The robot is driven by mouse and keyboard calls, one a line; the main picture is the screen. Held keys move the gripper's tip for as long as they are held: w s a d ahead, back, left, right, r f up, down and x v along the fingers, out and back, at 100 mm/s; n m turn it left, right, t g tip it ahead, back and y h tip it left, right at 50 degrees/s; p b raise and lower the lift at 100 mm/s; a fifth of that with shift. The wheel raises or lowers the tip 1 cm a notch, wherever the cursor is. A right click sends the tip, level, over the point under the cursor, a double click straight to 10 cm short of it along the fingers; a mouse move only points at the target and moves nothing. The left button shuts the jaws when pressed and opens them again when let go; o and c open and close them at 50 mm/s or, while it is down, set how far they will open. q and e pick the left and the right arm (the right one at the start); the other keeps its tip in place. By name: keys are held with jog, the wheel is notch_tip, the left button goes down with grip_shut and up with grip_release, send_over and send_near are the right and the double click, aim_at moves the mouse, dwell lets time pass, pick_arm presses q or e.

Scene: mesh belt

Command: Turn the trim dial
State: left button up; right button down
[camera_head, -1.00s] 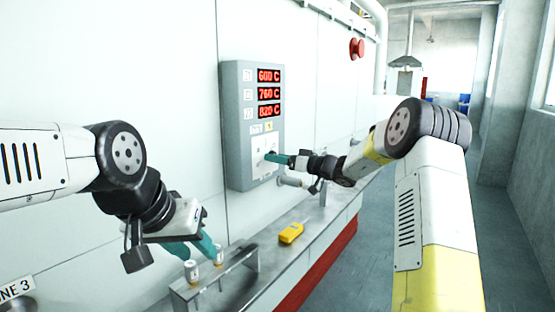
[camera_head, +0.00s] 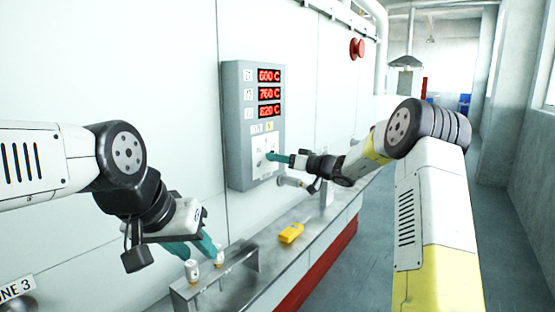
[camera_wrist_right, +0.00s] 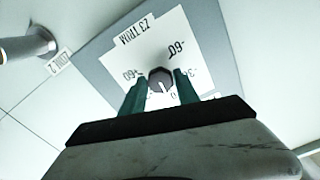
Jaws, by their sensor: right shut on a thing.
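The trim dial (camera_wrist_right: 160,80) is a small dark knob with a pale pointer mark, in the middle of a white scale plate (camera_wrist_right: 196,62) in the right wrist view. The plate reads "Z3 TRIM" with numbers around the knob. My right gripper (camera_wrist_right: 159,88) has its teal fingers on both sides of the dial and is shut on it. In the head view the right gripper (camera_head: 272,157) reaches the lower part of the grey control panel (camera_head: 232,130) and hides the dial. My left gripper (camera_head: 204,246) hangs over the ledge, its teal fingers apart with nothing seen between them.
Three red readouts (camera_head: 269,93) show on the panel above the plate. A yellow handheld device (camera_head: 291,233) lies on the metal ledge (camera_head: 262,260). The aisle floor at right is clear.

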jog(key=m, duration=2.3)
jog(key=shift+d+r, duration=0.1)
dwell(0.4)
jog(key=c, duration=0.9)
grip_release()
jog(key=v, duration=0.7)
jog(key=shift+s+d, duration=0.25)
jog(key=shift+s, duration=0.05)
